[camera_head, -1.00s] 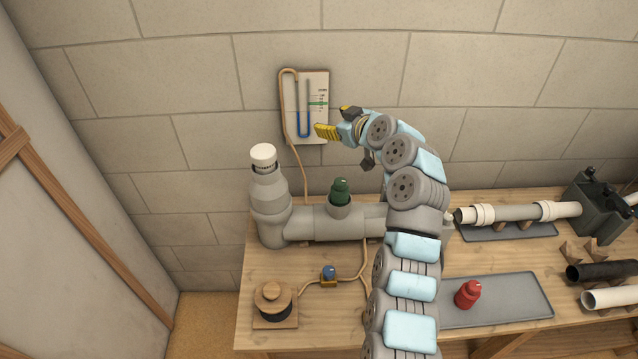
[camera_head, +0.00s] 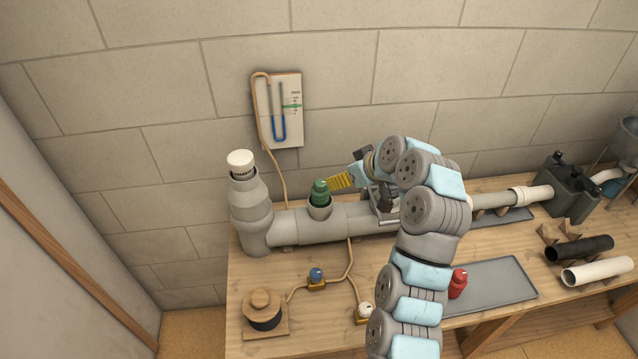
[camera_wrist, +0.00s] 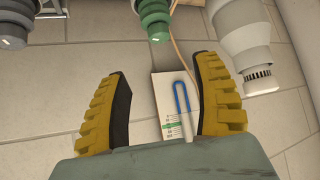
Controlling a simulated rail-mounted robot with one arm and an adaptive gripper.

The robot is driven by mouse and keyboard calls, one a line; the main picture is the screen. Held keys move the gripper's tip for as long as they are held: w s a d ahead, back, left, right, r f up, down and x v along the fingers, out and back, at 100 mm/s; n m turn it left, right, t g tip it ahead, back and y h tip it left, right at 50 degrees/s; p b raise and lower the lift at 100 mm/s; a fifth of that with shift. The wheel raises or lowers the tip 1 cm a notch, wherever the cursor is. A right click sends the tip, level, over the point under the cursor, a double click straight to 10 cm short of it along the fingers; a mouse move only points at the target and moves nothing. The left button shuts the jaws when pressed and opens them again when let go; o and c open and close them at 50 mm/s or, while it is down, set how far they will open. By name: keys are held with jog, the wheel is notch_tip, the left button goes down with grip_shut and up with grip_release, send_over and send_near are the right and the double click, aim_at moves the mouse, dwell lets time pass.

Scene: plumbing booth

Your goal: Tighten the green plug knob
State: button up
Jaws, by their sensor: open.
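The green plug knob (camera_head: 320,192) stands upright in the short branch of the grey pipe (camera_head: 290,231) in the head view. In the wrist view the green knob (camera_wrist: 153,18) shows at the top centre, beyond the fingertips. My gripper (camera_head: 342,180) is just right of the knob in the head view, at about its height. Its yellow fingers (camera_wrist: 165,85) are spread wide in the wrist view with nothing between them. The gripper looks close to the knob, but I cannot tell whether it touches. One finger is mostly hidden in the head view.
A white-capped grey pipe (camera_head: 250,205) rises left of the knob. A U-tube gauge (camera_head: 290,125) hangs on the wall behind. A red plug (camera_head: 457,284) sits on the grey tray (camera_head: 500,280).

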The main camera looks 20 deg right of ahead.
aim_at(321, 182)
jog(key=shift+b+x, duration=0.55)
jog(key=shift+x, duration=6.3)
jog(key=shift+w, duration=0.1)
jog(key=c, duration=1.2)
